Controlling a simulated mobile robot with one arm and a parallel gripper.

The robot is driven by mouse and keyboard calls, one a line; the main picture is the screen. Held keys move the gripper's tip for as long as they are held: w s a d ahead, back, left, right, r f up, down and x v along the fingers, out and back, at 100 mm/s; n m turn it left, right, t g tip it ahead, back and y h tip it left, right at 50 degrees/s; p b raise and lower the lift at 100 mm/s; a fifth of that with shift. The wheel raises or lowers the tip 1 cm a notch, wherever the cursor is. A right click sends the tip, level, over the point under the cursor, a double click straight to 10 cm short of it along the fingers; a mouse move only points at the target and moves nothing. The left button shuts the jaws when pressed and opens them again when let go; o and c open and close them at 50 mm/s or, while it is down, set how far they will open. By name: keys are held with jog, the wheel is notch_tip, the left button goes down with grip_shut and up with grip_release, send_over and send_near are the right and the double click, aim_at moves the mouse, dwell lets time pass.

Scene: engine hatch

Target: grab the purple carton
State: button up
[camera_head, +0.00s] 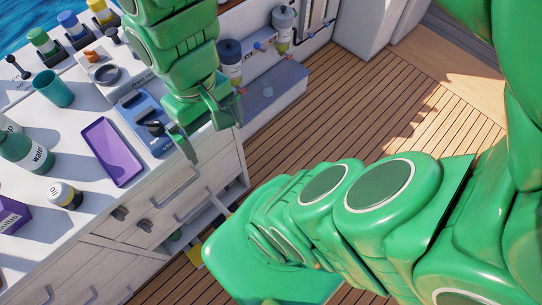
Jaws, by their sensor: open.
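A purple carton (10,215) with pale lettering stands on the white counter at the left edge, and the picture's edge cuts it off. My gripper (202,132) is open and points down at the counter's right edge, beside a blue device. Nothing shows between its fingers. It is well to the right of and above the carton in the picture, apart from it.
A green water bottle (25,153), a teal cup (57,90) and the blue device (150,128) also stand on the counter (75,235). Drawers with handles face the wooden deck (300,130).

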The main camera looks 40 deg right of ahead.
jog(key=w+d+r+m+t+h, duration=0.1)
jog(key=w, duration=0.6)
jog(key=w+d+r+m+t+h, duration=0.1)
jog(key=w+d+r, duration=0.1)
jog(key=w, duration=0.4)
jog(key=w+a, duration=1.2)
jog(key=w, duration=0.1)
jog(key=n+y, duration=0.1)
jog(key=n, duration=0.1)
send_near(4, 215)
jog(key=w+f, duration=0.1)
jog(key=w, duration=0.2)
jog(key=shift+a+f, duration=0.35)
jog(key=shift+f, duration=0.05)
jog(key=shift+s+a+f, duration=0.1)
jog(key=shift+a+f, duration=0.05)
jog(key=shift+f, duration=1.3)
jog(key=shift+a+f, duration=0.1)
jog(key=shift+f, duration=1.1)
jog(key=shift+a+f, duration=0.15)
jog(key=shift+f, duration=1.1)
